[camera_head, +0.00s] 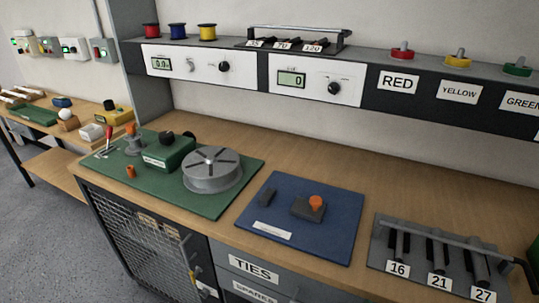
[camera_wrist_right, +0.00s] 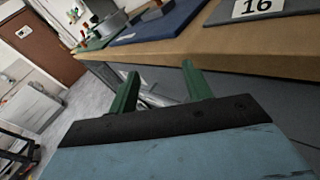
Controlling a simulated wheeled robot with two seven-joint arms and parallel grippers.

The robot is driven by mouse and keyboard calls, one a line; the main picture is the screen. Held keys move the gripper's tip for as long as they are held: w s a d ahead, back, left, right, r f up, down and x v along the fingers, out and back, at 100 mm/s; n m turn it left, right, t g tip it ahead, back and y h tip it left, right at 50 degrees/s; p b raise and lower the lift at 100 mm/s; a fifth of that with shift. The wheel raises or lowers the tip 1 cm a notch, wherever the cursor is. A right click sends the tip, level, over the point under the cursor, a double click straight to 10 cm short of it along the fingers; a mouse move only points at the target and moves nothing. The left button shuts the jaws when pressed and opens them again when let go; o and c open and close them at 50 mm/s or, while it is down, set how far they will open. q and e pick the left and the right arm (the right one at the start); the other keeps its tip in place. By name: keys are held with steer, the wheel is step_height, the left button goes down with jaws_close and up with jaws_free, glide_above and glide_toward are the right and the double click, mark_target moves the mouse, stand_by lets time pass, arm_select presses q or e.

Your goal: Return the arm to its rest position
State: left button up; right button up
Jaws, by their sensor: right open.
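My right gripper (camera_wrist_right: 158,92) shows in the right wrist view. Its two green fingers are spread apart with nothing between them. It is in front of and below the workbench edge (camera_wrist_right: 230,42), clear of the bench top. Neither gripper and no arm shows in the head view, and my left gripper is not in any view.
The bench holds a green mat (camera_head: 222,204) with a grey round drum (camera_head: 212,170), a blue mat (camera_head: 330,235) with an orange-knobbed block (camera_head: 308,209), and a grey rack (camera_head: 408,270) labelled 16, 21, 27. A brown door (camera_wrist_right: 45,45) stands far left in the wrist view.

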steer(key=s+d+f+m+g+h, duration=0.1)
steer(key=s+d+f+m+g, duration=0.15)
steer(key=f+m, duration=0.55)
steer(key=s+d+f+m+g+h, duration=0.25)
steer(key=s+f+m, duration=0.2)
steer(key=f, duration=0.75)
steer(key=s+d+f+m+g+h, duration=0.1)
steer(key=s+d+f+m+g, duration=0.15)
steer(key=f+m, duration=0.55)
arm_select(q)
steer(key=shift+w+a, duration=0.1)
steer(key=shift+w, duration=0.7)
arm_select(e)
steer(key=s+d+f+m+g, duration=0.1)
steer(key=s+f+m+g, duration=0.2)
steer(key=s+f+m, duration=0.3)
steer(key=s+d+f+m+g+h, duration=0.1)
steer(key=s+f+m+g, duration=0.3)
steer(key=s, duration=1)
step_height(320, 180, down, 5)
steer(key=d+m, duration=0.1)
steer(key=m, duration=0.2)
steer(key=shift+d+f+g, duration=0.1)
steer(key=shift+d+g, duration=0.05)
steer(key=shift+g, duration=0.1)
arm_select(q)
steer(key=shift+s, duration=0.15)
